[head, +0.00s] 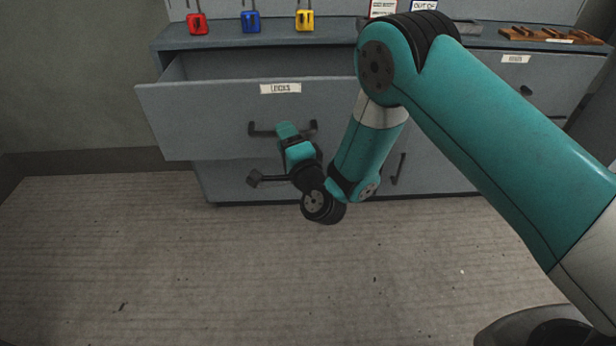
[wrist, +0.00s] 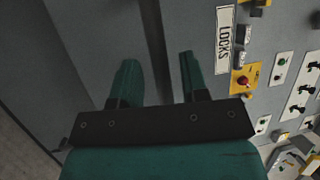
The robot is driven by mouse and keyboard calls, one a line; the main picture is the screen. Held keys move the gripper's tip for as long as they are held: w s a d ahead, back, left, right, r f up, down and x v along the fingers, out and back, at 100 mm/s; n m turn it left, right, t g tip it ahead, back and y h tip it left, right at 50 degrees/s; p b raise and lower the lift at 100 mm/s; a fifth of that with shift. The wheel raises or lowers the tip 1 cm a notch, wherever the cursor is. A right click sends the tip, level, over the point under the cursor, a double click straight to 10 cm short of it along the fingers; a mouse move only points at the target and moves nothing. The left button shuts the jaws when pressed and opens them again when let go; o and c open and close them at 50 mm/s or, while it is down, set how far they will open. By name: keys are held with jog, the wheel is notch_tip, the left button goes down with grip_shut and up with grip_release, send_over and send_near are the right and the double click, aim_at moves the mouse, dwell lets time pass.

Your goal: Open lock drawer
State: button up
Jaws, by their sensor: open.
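The grey drawer with the "LOCKS" label (head: 280,88) is pulled out from the cabinet, and its open top shows a grey interior. Its dark bar handle (head: 264,129) is on the drawer front below the label. My gripper (head: 288,132) is in front of the middle of that handle and hides part of it. In the wrist view my gripper (wrist: 158,64) has its two green fingers apart. A dark strip runs between them, and I cannot tell for sure whether it is the handle. The label (wrist: 223,40) shows right of the fingers.
Red (head: 197,23), blue (head: 250,22) and yellow (head: 304,20) padlocks are along the cabinet top's back. A brown rack (head: 550,35) lies at the right. A closed labelled drawer (head: 510,75) is to the right. The floor (head: 150,270) in front is clear.

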jog(key=b+v, duration=1.2)
jog(key=v, duration=0.3)
jog(key=shift+s, duration=0.35)
jog(key=shift+d+f, duration=0.1)
